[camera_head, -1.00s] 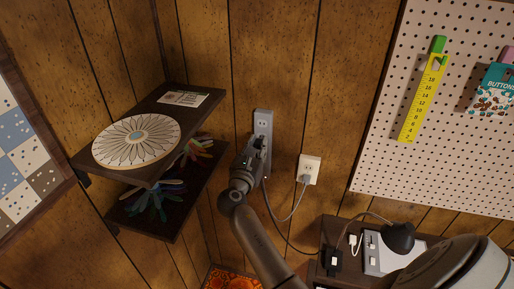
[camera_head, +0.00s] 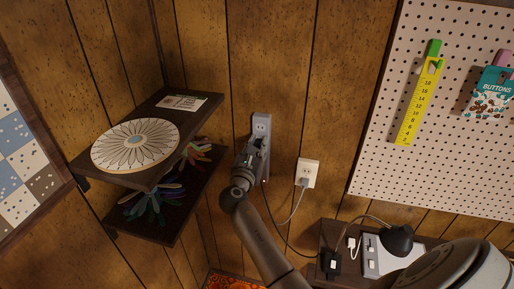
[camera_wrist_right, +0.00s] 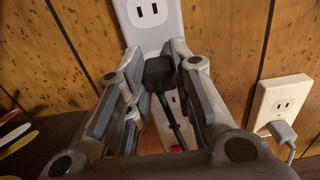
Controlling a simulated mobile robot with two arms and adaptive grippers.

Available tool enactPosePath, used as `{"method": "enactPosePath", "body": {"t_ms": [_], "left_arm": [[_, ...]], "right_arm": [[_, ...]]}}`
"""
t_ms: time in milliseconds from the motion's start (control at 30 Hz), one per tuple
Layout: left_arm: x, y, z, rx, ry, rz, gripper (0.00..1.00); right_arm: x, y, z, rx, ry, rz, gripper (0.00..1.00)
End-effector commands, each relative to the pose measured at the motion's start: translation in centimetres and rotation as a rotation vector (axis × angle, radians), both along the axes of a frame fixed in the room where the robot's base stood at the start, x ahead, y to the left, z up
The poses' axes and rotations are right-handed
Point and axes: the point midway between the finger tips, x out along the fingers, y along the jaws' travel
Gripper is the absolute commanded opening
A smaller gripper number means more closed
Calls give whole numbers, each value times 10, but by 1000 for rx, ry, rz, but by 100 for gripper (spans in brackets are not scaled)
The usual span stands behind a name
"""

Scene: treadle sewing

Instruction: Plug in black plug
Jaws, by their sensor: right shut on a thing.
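A long pale power strip (camera_head: 262,123) is mounted upright on the wood-panelled wall. In the right wrist view its upper socket (camera_wrist_right: 148,11) is empty. My right gripper (camera_head: 261,143) is at the strip, below that socket. It is shut on the black plug (camera_wrist_right: 158,70), which shows between the fingertips with its black cord (camera_wrist_right: 171,112) hanging down. The plug is against or very close to the strip's face; its prongs are hidden, so I cannot tell whether they are in a socket. My left gripper is not in view.
A white wall outlet (camera_head: 308,171) with a grey plug (camera_head: 304,181) is to the right. Dark shelves (camera_head: 160,186) with a round decorated plate (camera_head: 136,146) stand close on the left.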

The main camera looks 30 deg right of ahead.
Motion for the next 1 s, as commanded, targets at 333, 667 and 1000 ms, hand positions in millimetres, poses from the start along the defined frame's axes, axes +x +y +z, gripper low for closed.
{"method": "enactPosePath", "body": {"t_ms": [333,667,1000], "left_arm": [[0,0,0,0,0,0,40],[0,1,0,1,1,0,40],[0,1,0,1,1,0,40]], "right_arm": [[1,-1,3,-4,-5,-1,42],[0,-1,2,-3,-3,0,47],[-29,34,0,-1,-1,2,47]]}}
